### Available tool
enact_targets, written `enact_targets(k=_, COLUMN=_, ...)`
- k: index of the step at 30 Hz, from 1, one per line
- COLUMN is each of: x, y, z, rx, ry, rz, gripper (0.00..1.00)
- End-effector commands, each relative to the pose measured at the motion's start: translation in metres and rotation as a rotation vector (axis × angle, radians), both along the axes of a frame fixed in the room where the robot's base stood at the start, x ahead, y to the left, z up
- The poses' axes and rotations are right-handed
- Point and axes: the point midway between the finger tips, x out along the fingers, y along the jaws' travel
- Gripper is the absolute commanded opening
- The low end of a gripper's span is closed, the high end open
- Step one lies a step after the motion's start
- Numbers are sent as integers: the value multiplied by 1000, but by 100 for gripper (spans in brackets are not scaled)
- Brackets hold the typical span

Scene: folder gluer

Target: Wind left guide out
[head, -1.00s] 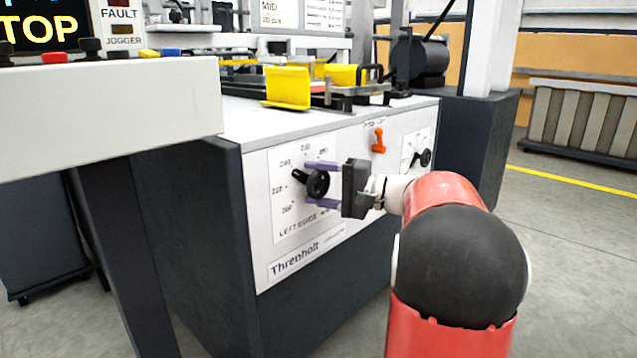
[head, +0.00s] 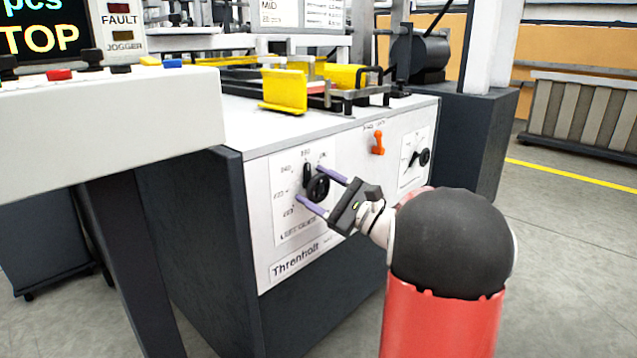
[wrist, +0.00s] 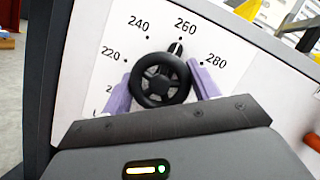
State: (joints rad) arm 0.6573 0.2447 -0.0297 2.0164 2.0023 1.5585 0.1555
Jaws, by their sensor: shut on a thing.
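The left guide dial has a black round knob (head: 318,187) on a white scale plate (head: 288,222) on the machine's front panel. In the wrist view the knob (wrist: 160,82) sits between the two purple fingers of my gripper (wrist: 162,88), one on each side. The gripper (head: 322,187) is shut on the knob and rolled at a slant in the head view. The knob's pointer (wrist: 175,48) stands near the 260 mark, with 240 to its left and 280 to its right. The lower scale is hidden by my gripper.
An orange lever (head: 377,143) and a second black dial (head: 423,157) are to the right on the same panel. Yellow guides (head: 285,90) stand on the machine top. A white control desk (head: 105,112) juts out at the left.

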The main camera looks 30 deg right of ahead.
Motion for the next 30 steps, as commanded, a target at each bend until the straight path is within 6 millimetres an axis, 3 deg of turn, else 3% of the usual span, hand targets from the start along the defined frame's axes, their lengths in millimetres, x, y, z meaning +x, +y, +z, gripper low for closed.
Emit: enact_targets(k=30, x=-1, y=1, z=3, rx=911, ry=336, rz=-3, gripper=38)
